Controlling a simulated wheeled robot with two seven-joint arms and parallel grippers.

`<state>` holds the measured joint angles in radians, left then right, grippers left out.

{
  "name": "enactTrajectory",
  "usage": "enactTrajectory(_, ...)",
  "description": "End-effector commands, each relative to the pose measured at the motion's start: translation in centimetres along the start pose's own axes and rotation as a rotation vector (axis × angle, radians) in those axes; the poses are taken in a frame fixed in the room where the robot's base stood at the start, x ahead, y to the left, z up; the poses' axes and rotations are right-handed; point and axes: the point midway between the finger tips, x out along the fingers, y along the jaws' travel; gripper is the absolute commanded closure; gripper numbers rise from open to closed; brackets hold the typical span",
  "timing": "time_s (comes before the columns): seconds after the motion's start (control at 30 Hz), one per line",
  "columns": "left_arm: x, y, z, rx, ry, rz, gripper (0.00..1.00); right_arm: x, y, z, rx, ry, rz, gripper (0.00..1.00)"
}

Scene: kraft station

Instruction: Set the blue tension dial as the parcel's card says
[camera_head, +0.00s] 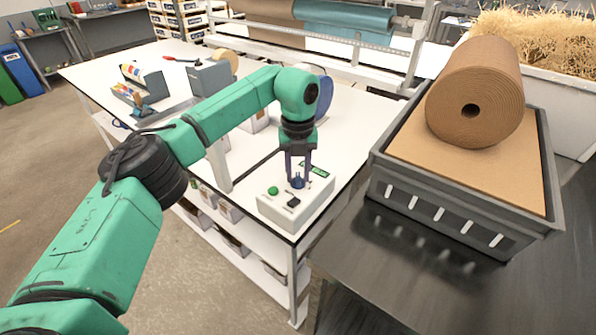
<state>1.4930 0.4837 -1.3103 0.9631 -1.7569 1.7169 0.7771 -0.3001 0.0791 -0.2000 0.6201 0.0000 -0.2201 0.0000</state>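A white control box (310,211) stands at the near right corner of the white table. It has a green button (273,190), a black switch (293,202), a small green display (314,169) and the blue tension dial (297,182). My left gripper (298,180) points straight down over the box. Its two dark fingers stand on either side of the blue dial. The dial is small and partly hidden, so I cannot tell its setting or whether the fingers touch it. I cannot make out the parcel's card. My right gripper is not in view.
A grey crate (455,229) with a large brown paper roll (475,92) stands on the dark table to the right. A tape dispenser (142,82) and a grey box (211,78) sit farther back on the white table (345,125). Blue and brown rolls hang behind.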

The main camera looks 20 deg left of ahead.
Motion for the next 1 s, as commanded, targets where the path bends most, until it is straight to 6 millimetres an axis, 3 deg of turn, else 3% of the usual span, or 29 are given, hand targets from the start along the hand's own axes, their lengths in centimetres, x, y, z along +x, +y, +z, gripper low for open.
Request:
enactTrajectory(0.33, -0.2, 0.0, 0.1, 0.0, -0.002, -0.002, 0.55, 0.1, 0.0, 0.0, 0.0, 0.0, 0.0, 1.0)
enactTrajectory(0.47, -1.2, -0.1, 0.1, -0.001, -0.004, -0.003, 0.55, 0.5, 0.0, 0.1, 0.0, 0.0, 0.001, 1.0)
enactTrajectory(0.57, -3.0, -0.1, 0.1, 0.0, -0.005, -0.005, 0.55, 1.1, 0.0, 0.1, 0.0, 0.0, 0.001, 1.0)
enactTrajectory(0.77, -8.8, -0.1, 0.1, -0.002, -0.006, -0.004, 0.55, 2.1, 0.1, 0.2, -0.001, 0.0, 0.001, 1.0)
enactTrajectory(0.9, -12.6, -0.1, 0.0, -0.001, -0.003, -0.002, 0.55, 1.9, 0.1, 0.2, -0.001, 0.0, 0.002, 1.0)
enactTrajectory(1.0, -14.1, -0.1, 0.0, 0.0, -0.002, -0.001, 0.55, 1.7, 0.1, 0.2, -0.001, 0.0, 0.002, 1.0)
